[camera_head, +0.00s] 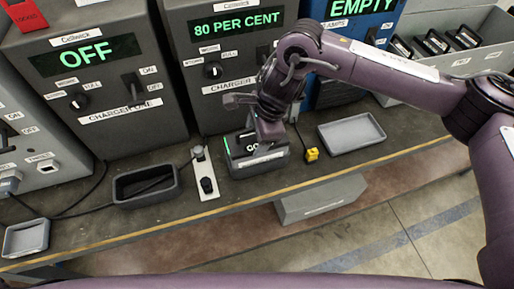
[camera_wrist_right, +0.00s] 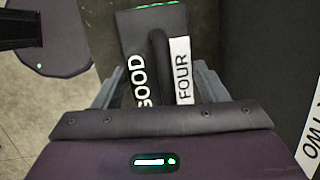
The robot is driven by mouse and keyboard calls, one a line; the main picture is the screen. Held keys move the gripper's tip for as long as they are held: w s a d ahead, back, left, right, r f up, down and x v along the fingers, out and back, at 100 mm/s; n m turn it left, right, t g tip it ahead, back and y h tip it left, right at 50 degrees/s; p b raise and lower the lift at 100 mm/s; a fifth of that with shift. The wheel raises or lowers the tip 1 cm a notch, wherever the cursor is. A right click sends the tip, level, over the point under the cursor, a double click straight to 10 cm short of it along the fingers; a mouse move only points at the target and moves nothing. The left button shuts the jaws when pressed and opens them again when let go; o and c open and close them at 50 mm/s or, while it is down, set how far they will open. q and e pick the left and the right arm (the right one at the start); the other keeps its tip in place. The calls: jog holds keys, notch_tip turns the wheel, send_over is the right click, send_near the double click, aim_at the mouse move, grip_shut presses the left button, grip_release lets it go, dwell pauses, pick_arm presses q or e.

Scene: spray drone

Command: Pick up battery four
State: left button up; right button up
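Battery four (camera_wrist_right: 184,70), a dark block with a black handle and white labels reading GOOD and FOUR, lies under my right gripper in the wrist view. In the head view the battery (camera_head: 234,147) shows a green strip and sits in a dark grey tray (camera_head: 262,168) before the middle charger. My right gripper (camera_head: 262,138) points down over it and hides part of it. In the wrist view the gripper's fingers (camera_wrist_right: 158,88) stand apart on either side of the handle, and I see no clear grip. My left gripper is not in view.
An empty grey tray (camera_head: 352,133) lies right of the battery, with a yellow plug (camera_head: 312,154) between. A dark tray (camera_head: 146,186) and a white socket strip (camera_head: 204,176) lie left. Charger boxes (camera_head: 228,62) line the back. A bin of batteries (camera_head: 468,65) stands right.

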grip_shut()
jog(key=shift+w+r, duration=0.15)
jog(key=shift+r, duration=0.1)
